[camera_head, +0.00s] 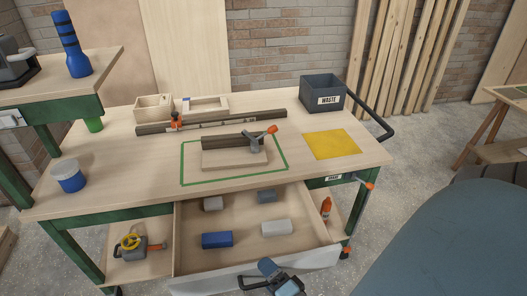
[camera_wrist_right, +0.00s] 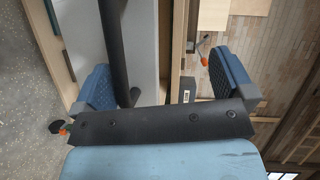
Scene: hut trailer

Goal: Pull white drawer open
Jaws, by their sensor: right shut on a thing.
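The white drawer (camera_head: 215,281) under the workbench stands open, pulled toward me. Its white front also shows in the right wrist view (camera_wrist_right: 142,35). Its dark bar handle (camera_head: 250,283) lies along the front and also runs between the finger pads in the right wrist view (camera_wrist_right: 112,50). My right gripper (camera_head: 271,277) is at the drawer front, shut on the handle; in the right wrist view its blue pads (camera_wrist_right: 163,85) are on either side of the bar. My left gripper is out of view.
Grey blocks (camera_head: 276,229) and a blue block (camera_head: 217,240) lie in the drawer. The benchtop holds a waste bin (camera_head: 322,96), a yellow sheet (camera_head: 331,144) and a clamped wood piece (camera_head: 235,158). An orange-handled clamp (camera_head: 369,185) sticks out at the right edge.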

